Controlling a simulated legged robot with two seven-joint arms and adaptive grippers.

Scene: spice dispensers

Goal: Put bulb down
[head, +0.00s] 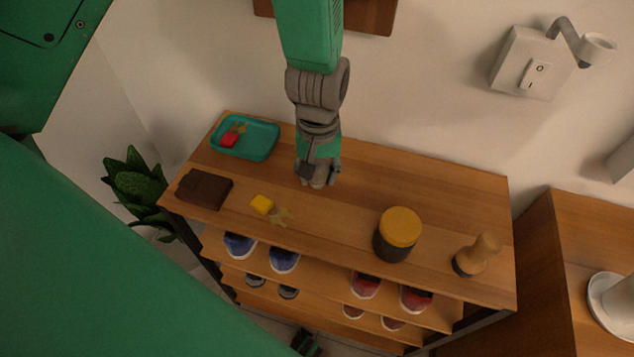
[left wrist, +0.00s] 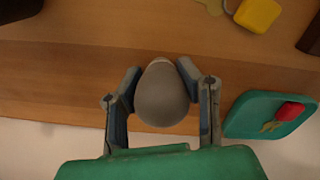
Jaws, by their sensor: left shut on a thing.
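My left gripper (head: 318,178) reaches down from the top of the head view over the back middle of the wooden shelf top. In the left wrist view, its two fingers (left wrist: 160,88) are shut on a rounded pale grey bulb (left wrist: 160,95), one on each side. In the head view the bulb (head: 318,184) is mostly hidden by the gripper. I cannot tell whether it touches the wood. My right gripper is not in view.
The shelf top (head: 345,205) carries a teal tray (head: 268,151) with keys, a dark brown wallet (head: 204,189), a yellow-tagged key (head: 262,204), a yellow-lidded jar (head: 398,235) and a wooden-handled brush (head: 476,254). A wall lamp (head: 597,50) hangs at right. The back right shelf area is clear.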

